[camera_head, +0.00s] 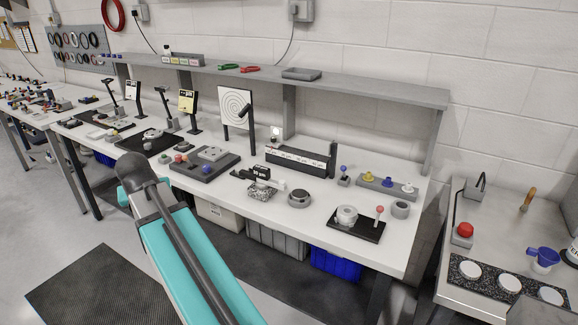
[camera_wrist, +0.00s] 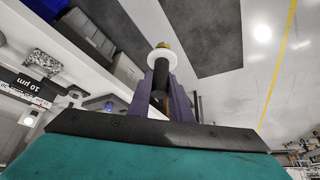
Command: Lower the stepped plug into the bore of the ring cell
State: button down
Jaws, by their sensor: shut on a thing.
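My gripper (camera_wrist: 161,84) shows in the wrist view, its two purple fingers shut on the stepped plug (camera_wrist: 161,60). The plug has a black cylindrical body, a wide white disc and a small brass-coloured end pointing away from the wrist. The floor lies behind it, and it is clear of the bench. In the head view, neither gripper nor plug can be made out. A dark ring-shaped part (camera_head: 299,198) with an open top sits near the bench's front edge. A smaller grey ring (camera_head: 400,208) stands further right. I cannot tell for certain which is the ring cell.
The white bench (camera_head: 330,190) has a raised shelf (camera_head: 340,83) behind. A black tray (camera_head: 356,226) with a round white part and a red-knobbed pin is at right. A speckled block (camera_head: 262,190) is left of the dark ring. Bins (camera_head: 275,240) stand below.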

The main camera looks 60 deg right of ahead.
jog(key=s+d+r+m+g+h+p, duration=0.15)
jog(key=s+d+m, duration=0.5)
jog(key=d, duration=0.75)
jog(key=s+d+r+m+g+h+p, duration=0.1)
jog(key=s+d+m+g+p, duration=0.2)
jog(key=s+d, duration=0.9)
jog(key=s+d+r+m+g+p, duration=0.1)
jog(key=s+d+m+g, duration=0.1)
jog(key=s+d+m, duration=0.3)
jog(key=s+d+m+g+y+p, duration=0.1)
jog(key=s+d+m, duration=0.4)
jog(key=s+d, duration=0.9)
jog(key=s+g, duration=0.1)
jog(key=s, duration=0.3)
jog(key=shift+s+r, duration=0.35)
jog(key=shift+d+f+g+y, duration=0.1)
jog(key=shift+f+g+y, duration=0.05)
jog(key=shift+g+y, duration=0.1)
jog(key=shift+f+b, duration=1.55)
jog(key=shift+f, duration=1.4)
jog(key=shift+f+b, duration=0.8)
jog(key=shift+f, duration=0.25)
